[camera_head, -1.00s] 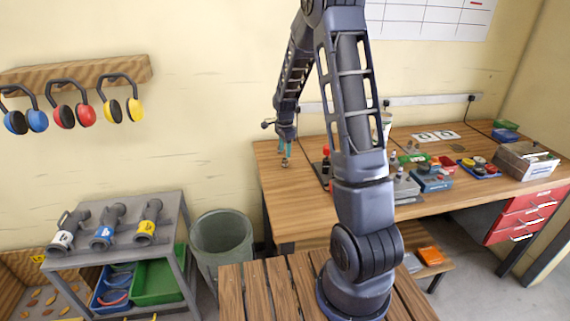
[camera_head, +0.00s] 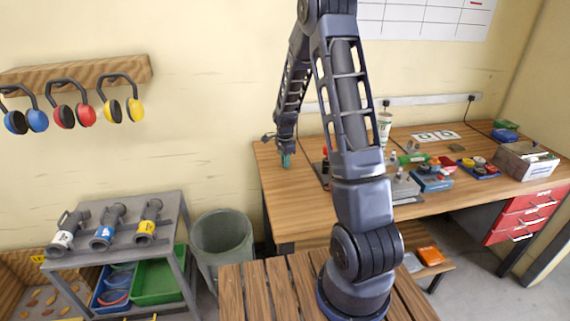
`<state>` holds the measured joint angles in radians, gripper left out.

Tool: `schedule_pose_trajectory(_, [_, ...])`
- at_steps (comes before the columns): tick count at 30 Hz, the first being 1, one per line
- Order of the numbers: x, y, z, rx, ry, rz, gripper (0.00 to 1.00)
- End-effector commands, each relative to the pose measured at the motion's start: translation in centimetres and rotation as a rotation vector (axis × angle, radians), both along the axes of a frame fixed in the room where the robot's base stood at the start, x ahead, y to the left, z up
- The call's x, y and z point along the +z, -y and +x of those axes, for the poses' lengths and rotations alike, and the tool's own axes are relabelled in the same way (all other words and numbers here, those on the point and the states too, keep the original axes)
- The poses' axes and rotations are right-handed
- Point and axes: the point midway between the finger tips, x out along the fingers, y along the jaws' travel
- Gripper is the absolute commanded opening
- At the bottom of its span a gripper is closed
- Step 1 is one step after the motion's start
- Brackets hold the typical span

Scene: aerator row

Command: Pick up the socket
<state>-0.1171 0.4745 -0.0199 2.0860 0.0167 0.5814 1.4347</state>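My gripper (camera_head: 286,162) is low at the left end of the long wooden bench (camera_head: 272,180), with its teal fingers pointing down close to the bench top. The fingers are small here and overlap each other, so I cannot tell whether they are open or shut. I cannot make out the socket for certain. Any small thing between or behind the fingertips is hidden.
To the right of my gripper, a red bottle (camera_head: 325,154) stands partly behind my arm. A white cup (camera_head: 384,124), a blue box (camera_head: 431,180) and a blue tray (camera_head: 480,168) are farther right. The bench's left end is mostly clear.

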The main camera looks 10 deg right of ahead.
Motion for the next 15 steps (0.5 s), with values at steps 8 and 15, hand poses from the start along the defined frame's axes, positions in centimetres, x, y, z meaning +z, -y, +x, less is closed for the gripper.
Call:
schedule_pose_trajectory(8, [0.03, 0.0, 0.01, 0.0, 0.0, 0.0, 0.0])
schedule_pose_trajectory(15, [0.96, -0.02, 0.09, 0.0, 0.003, 0.0, 0.0])
